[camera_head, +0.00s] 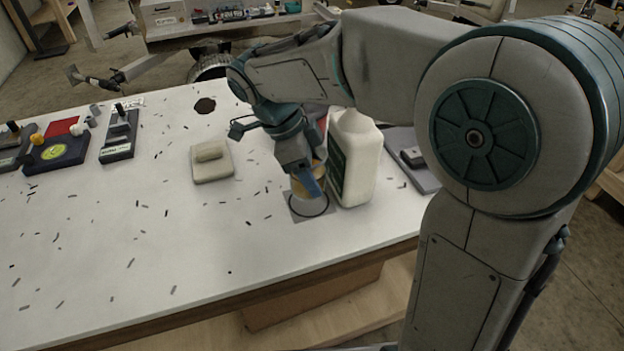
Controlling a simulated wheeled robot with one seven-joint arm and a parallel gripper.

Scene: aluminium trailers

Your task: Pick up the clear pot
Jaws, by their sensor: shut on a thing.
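The clear pot (309,206) is see-through and hard to make out. Its dark rounded outline shows over a grey square patch on the white table, just left of a large white jug. My gripper (310,187) points down at the pot from above, its bluish fingers shut on it. The fingers and wrist hide part of the pot. I cannot tell whether the pot touches the table.
The white jug (353,165) stands close on the right, with a yellowish thing (319,172) partly hidden behind my gripper. A beige block on a pad (212,163) lies to the left. Tools sit far left.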

